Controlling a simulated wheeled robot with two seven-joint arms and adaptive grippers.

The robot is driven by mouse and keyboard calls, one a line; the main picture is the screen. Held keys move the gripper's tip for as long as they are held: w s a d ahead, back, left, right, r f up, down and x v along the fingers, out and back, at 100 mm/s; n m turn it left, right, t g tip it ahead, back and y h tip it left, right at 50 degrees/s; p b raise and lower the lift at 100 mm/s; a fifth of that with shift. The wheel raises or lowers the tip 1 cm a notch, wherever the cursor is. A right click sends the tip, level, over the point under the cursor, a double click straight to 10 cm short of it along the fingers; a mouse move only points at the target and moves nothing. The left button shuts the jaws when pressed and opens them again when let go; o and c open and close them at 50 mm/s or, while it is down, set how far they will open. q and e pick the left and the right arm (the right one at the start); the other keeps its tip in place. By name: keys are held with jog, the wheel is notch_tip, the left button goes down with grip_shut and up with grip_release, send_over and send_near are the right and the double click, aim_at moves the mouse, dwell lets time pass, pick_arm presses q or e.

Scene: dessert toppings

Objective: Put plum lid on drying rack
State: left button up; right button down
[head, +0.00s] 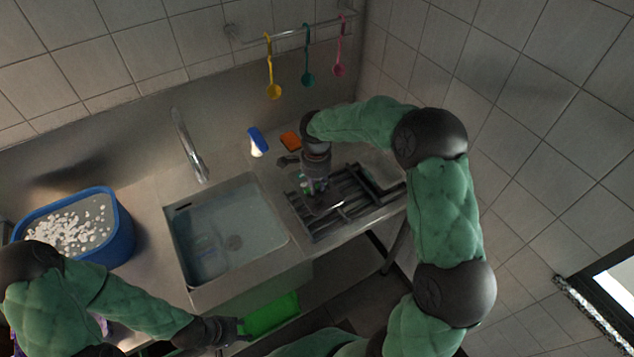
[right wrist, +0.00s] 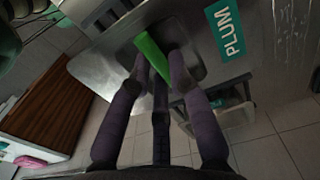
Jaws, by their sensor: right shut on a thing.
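The plum lid (right wrist: 197,28) is a steel plate with a green bar handle (right wrist: 153,57) and a teal PLUM label (right wrist: 226,34) in the right wrist view. My right gripper (right wrist: 159,68) is shut on the handle. In the head view, my right gripper (head: 314,188) points down over the dark slatted drying rack (head: 365,207), right of the sink. The lid is mostly hidden there, and I cannot tell whether it touches the rack. My left gripper (head: 236,331) is low in front of the sink, beside a bright green object (head: 270,315); its fingers are unclear.
The sink (head: 232,220) holds a clear container. A blue tub (head: 122,232) with white pieces stands left. A blue-white bottle (head: 258,142) and orange sponge (head: 291,141) sit behind the rack. Spoons (head: 273,78) hang on a wall rail. The tiled wall bounds the right.

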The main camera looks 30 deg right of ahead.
aim_at(316, 195)
jog(key=shift+f+b, duration=1.5)
jog(key=shift+f, duration=1.25)
jog(key=shift+f+b, duration=1.7)
jog(key=shift+f, duration=0.5)
jog(key=c, duration=1.1)
grip_release()
jog(key=shift+o, duration=0.2)
notch_tip(316, 195, up, 12)
